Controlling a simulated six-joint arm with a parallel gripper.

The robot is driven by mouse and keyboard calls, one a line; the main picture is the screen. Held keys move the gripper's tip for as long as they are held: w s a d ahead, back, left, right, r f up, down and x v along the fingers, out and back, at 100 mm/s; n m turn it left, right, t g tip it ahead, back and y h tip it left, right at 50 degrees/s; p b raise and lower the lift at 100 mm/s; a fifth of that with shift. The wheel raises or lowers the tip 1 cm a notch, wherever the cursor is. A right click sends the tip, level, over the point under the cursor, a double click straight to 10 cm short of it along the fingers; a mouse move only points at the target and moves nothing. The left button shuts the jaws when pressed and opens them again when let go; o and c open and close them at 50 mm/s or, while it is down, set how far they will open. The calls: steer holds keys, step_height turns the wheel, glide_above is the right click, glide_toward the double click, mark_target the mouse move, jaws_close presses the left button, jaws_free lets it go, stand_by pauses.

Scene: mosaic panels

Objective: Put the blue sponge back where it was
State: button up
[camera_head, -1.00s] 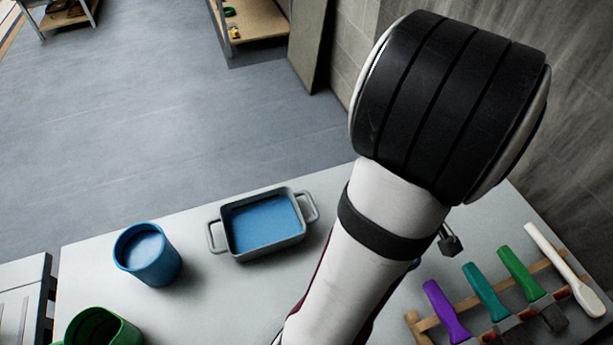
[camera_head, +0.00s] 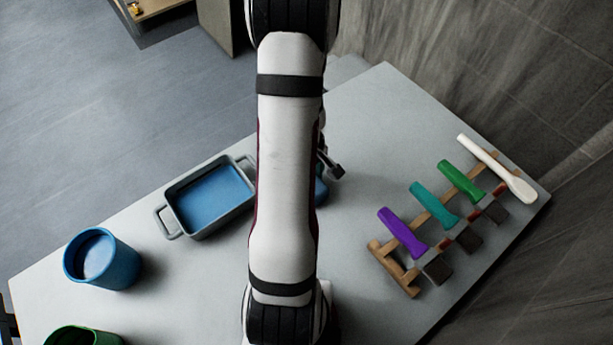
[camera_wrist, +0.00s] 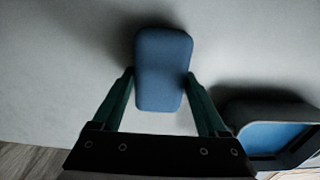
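The blue sponge (camera_wrist: 162,68) is between the two fingers of my gripper (camera_wrist: 160,76) in the wrist view, with the fingertips against its long sides. It appears held above the pale table, with a shadow off to the upper left. In the head view only a small blue edge of the sponge (camera_head: 321,190) shows beside my arm, to the right of the grey tray. My gripper is mostly hidden behind my arm there. A grey two-handled tray with a blue inside (camera_head: 170,200) stands left of my arm; its corner also shows at the lower right of the wrist view (camera_wrist: 262,112).
A blue cup (camera_head: 102,262) and a green container (camera_head: 80,337) stand at the left. A wooden rack (camera_head: 388,262) with purple, teal, green and white-handled tools lies at the right. The table (camera_head: 375,120) is clear between my arm and the rack, and at the back.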

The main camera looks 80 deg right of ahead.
steer(key=shift+o, duration=1.1)
steer(key=shift+r, duration=0.1)
step_height(320, 180, up, 12)
